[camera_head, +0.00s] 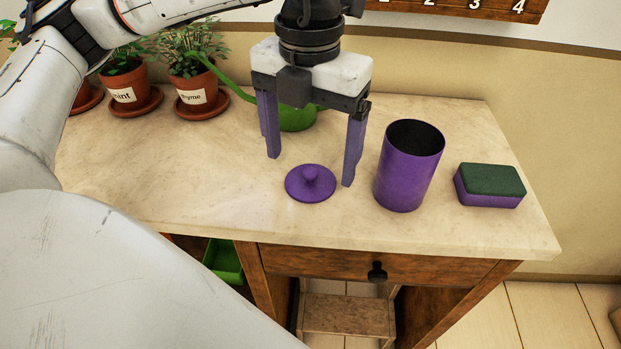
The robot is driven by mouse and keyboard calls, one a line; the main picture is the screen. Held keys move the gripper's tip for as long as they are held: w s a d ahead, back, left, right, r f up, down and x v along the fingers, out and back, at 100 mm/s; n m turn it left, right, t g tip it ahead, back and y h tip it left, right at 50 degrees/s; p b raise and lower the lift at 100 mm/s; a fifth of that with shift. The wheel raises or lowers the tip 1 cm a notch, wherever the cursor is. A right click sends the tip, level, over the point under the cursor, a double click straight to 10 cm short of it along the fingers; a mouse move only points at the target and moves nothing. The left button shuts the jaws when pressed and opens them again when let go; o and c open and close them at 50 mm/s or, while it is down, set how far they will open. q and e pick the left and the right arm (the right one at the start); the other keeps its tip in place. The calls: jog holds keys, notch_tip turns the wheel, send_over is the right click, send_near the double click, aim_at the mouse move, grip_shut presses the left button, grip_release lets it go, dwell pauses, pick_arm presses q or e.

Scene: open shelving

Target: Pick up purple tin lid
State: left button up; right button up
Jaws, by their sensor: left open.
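The purple tin lid (307,186), a flat disc with a round knob, lies on the pale tabletop (210,205) near its front edge. The open purple tin (404,172) stands upright to the right of the lid. My left gripper (310,170) points down with its two purple fingers wide apart and nothing between them. It shows above and around the lid, with one finger to the left and behind and the other to the right. I cannot tell the exact height of its tips over the table. My right gripper is not in view.
A purple sponge with a green top (490,185) lies right of the tin. A green watering can (296,118) stands behind my gripper. Potted herbs, including thyme (197,95) and mint (128,90), stand at the back left. The front left tabletop is clear.

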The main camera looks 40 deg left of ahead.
aim_at(310, 171)
pick_arm(q)
jog(key=shift+w+f, duration=0.1)
jog(key=shift+f, duration=1.45)
jog(key=c, duration=1.1)
jog(key=shift+c, duration=0.3)
jog(key=shift+r, duration=0.2)
